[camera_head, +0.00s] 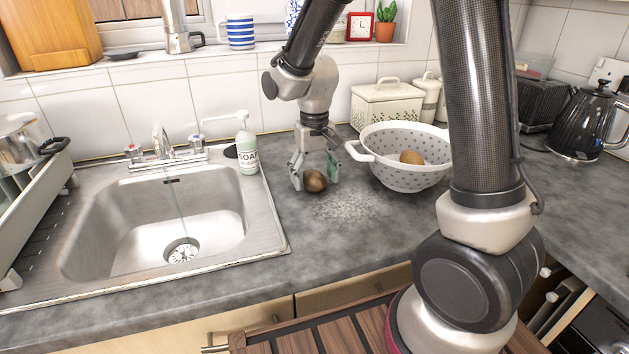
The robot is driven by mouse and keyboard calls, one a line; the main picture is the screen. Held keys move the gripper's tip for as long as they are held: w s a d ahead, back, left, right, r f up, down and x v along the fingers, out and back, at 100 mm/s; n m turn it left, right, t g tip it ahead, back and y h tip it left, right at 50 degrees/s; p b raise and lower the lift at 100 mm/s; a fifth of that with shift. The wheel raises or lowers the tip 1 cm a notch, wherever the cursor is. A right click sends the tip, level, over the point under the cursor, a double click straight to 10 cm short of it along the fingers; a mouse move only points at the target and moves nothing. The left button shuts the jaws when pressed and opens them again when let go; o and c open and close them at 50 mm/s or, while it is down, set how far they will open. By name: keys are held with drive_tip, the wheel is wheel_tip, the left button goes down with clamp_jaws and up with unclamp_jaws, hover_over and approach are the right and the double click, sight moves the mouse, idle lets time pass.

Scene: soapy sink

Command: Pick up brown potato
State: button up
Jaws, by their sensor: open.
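A brown potato (315,182) lies on the grey countertop between the sink and the colander. My gripper (316,180) is open and points down over it, with one finger to its left and one to its right. The left finger is close to the potato; I cannot tell whether it touches. The potato appears to rest on the counter. Another brown, roundish item (411,158) lies inside the white spotted colander (400,181).
The colander stands just right of my gripper, its handle near my right finger. A soap bottle (247,152) and the steel sink (255,232) are to the left. A cream lidded box (385,104) stands behind. The counter in front of the potato is clear, with a pale speckled patch (345,207).

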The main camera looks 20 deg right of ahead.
drive_tip(key=shift+f, duration=0.4)
drive_tip(key=c, duration=1.2)
